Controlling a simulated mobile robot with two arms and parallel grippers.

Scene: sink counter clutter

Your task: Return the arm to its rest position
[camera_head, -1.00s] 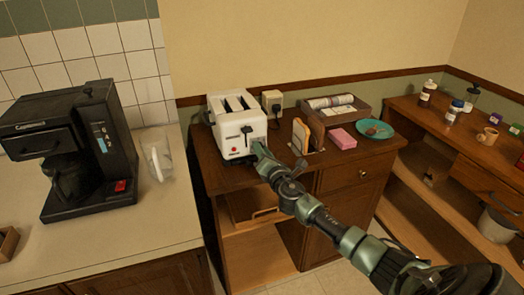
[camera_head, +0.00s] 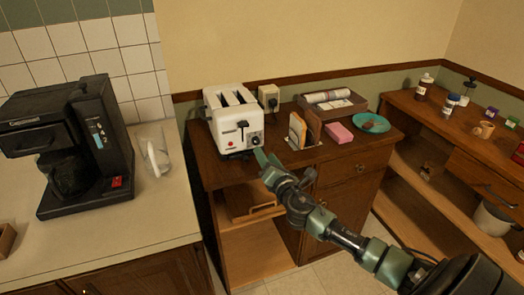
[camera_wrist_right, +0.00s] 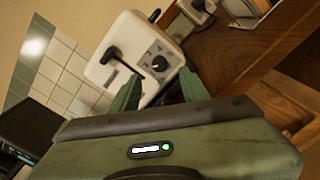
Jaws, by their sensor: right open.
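My right arm reaches in from the lower right in the head view. Its gripper (camera_head: 264,160) is in front of the white toaster (camera_head: 232,118), near the front edge of the wooden cabinet top. In the right wrist view the two green fingers of the gripper (camera_wrist_right: 160,92) are spread apart with nothing between them. The toaster (camera_wrist_right: 128,50) is just beyond them, with its black lever and dial showing. The left gripper is not in view.
A black coffee maker (camera_head: 70,145) stands on the pale counter at left. Bread slices (camera_head: 297,130), a pink block (camera_head: 339,133), a teal plate (camera_head: 371,123) and a tray (camera_head: 333,104) sit right of the toaster. Bottles stand on the right-hand shelf unit (camera_head: 455,130). The floor before the cabinet is open.

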